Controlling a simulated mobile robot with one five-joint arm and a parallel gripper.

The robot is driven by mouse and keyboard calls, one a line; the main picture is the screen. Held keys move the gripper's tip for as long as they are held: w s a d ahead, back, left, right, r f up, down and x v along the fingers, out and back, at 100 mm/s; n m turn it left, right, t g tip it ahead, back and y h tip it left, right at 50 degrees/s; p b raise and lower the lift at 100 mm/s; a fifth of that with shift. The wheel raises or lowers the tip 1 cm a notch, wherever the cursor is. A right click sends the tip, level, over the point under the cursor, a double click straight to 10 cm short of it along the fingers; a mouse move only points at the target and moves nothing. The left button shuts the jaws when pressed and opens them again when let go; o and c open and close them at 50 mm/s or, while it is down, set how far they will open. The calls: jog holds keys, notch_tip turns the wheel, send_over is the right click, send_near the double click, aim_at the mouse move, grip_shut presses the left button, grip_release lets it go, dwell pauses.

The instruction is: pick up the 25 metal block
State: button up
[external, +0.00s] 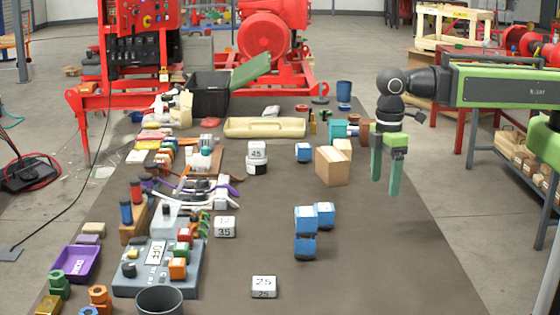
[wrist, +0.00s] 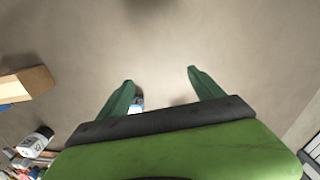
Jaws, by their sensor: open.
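The 25 metal block (external: 264,287) is a small silver-white block with "25" on top, lying on the brown mat near the front of the external view. It stands apart from other things. My gripper (external: 385,180) hangs from the arm at the right of the external view, fingers pointing down, well behind and to the right of the 25 block. In the wrist view my gripper (wrist: 160,85) shows two green fingers spread apart with nothing between their tips. I cannot make out the 25 block in the wrist view.
Similar metal blocks marked 35 (external: 225,227) and 45 (external: 257,151) stand farther back. Blue blocks (external: 306,219) sit between the 25 block and my gripper. A grey control box (external: 157,268) and dark cup (external: 160,300) are to its left. The mat at its right is clear.

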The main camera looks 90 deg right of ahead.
jog(key=w+a+r+n+p, duration=0.1)
jog(key=w+a+n, duration=0.25)
jog(key=w, duration=0.45)
jog(key=w+a+n, duration=0.2)
jog(key=w+n, duration=0.2)
jog(key=w, duration=0.4)
jog(key=w+a+r+n+p, duration=0.1)
jog(key=w+a+n, duration=0.25)
jog(key=w, duration=0.45)
jog(key=n+b, duration=0.3)
jog(key=b, duration=0.8)
send_over(264, 282)
jog(key=f, duration=1.1)
jog(key=shift+w, duration=0.35)
jog(key=f+b, duration=0.5)
jog(key=shift+s, duration=0.35)
jog(key=shift+r, duration=0.15)
jog(key=shift+c, duration=0.3)
jog(key=c, duration=1.6)
notch_tip(264, 282, up, 10)
jog(key=p, duration=1)
